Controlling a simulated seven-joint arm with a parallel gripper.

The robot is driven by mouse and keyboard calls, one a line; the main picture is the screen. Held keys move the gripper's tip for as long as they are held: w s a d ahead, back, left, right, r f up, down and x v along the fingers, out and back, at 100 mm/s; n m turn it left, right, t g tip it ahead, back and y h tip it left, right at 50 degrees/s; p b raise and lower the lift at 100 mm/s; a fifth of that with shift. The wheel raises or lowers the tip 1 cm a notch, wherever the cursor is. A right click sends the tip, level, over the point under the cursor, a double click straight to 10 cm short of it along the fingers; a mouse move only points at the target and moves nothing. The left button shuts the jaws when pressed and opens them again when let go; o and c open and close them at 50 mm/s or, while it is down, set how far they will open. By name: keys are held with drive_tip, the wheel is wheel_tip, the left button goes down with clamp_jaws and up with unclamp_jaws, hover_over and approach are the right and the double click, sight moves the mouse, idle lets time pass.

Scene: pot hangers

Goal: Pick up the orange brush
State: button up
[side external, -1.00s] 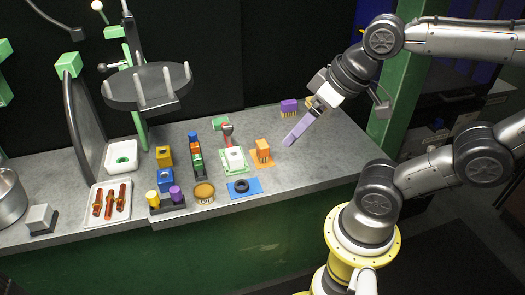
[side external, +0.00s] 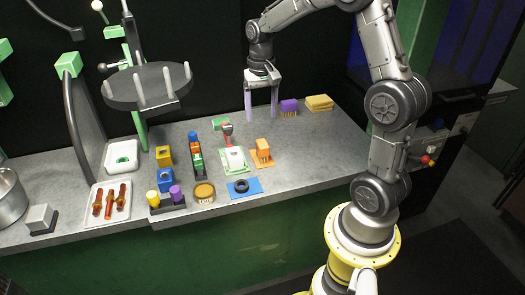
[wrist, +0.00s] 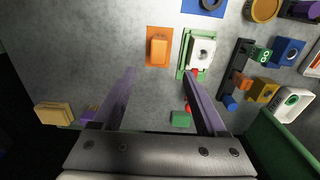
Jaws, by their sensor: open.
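The orange brush (side external: 262,147) stands upright, bristles down, on a flat orange mat (side external: 268,162) on the grey counter. In the wrist view the brush (wrist: 158,50) is seen from above on its mat (wrist: 152,31), ahead of the fingers. My gripper (side external: 261,117) points down with its two long purple fingers wide apart. It is open and empty, behind the brush in the side view. In the wrist view the brush lies between the lines of the fingers (wrist: 158,72), beyond their tips.
A purple brush (side external: 289,106) and a yellow block (side external: 320,103) lie right of my gripper. A white and green item (side external: 234,158) with a red-handled tool (side external: 227,134) is just left of the orange brush. A black ring on a blue mat (side external: 255,189) is in front. The right counter is clear.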

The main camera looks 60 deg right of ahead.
sight(262, 143)
drive_tip(key=f, duration=1.3)
drive_tip(key=shift+s+f, duration=0.15)
drive_tip(key=shift+s, duration=0.05)
clamp_jaws()
